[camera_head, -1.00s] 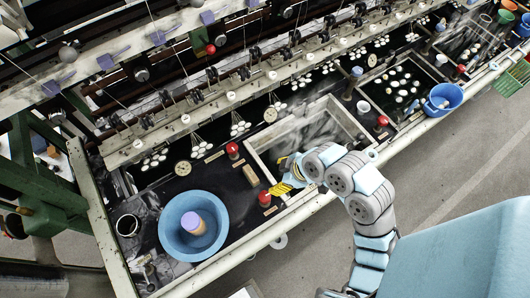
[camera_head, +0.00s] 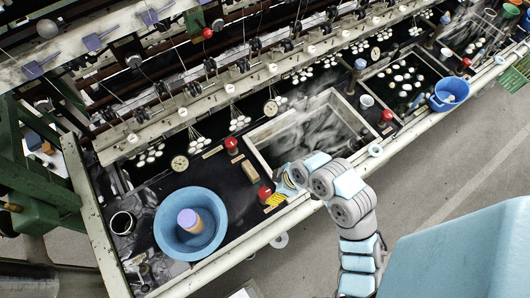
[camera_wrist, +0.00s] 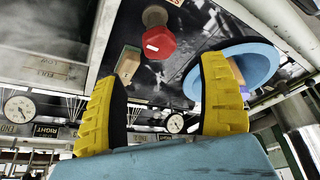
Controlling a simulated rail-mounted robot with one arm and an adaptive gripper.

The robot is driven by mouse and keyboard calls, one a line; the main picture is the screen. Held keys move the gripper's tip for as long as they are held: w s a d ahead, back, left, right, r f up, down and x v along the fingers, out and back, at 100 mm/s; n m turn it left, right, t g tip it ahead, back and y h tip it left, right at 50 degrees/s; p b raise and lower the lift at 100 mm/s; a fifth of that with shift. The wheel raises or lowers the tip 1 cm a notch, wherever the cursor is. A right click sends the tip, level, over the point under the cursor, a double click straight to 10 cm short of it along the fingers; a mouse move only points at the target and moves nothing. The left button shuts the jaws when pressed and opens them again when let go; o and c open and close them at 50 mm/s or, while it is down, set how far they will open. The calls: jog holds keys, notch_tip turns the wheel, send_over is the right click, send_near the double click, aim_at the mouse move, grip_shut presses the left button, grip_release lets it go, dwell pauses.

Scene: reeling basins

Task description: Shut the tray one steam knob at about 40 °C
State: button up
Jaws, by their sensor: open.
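A red knob (camera_head: 265,194) sits on the dark bench top by the front rim, near the front left corner of the steaming tray (camera_head: 252,150). In the wrist view a red knob (camera_wrist: 159,43) with a pale tag shows ahead, between the fingers in the picture. My gripper (camera_head: 277,197) is just right of the front knob in the head view, close to it. In the wrist view my gripper (camera_wrist: 162,88) has its yellow fingers spread wide and empty. Whether a finger touches the knob cannot be told. I cannot read a temperature on the dial gauge (camera_head: 179,163).
A second red knob (camera_head: 232,145) stands farther back, with a tan block (camera_head: 250,171) between the two. A large blue basin (camera_head: 162,225) holding a capped cylinder is left of the gripper. Another dial gauge (camera_head: 270,107) is behind the tray. Another red knob (camera_head: 387,115) is right.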

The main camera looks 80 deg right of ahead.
aim_at(265, 193)
jog(key=shift+x, duration=4.1)
jog(key=c, duration=1.2)
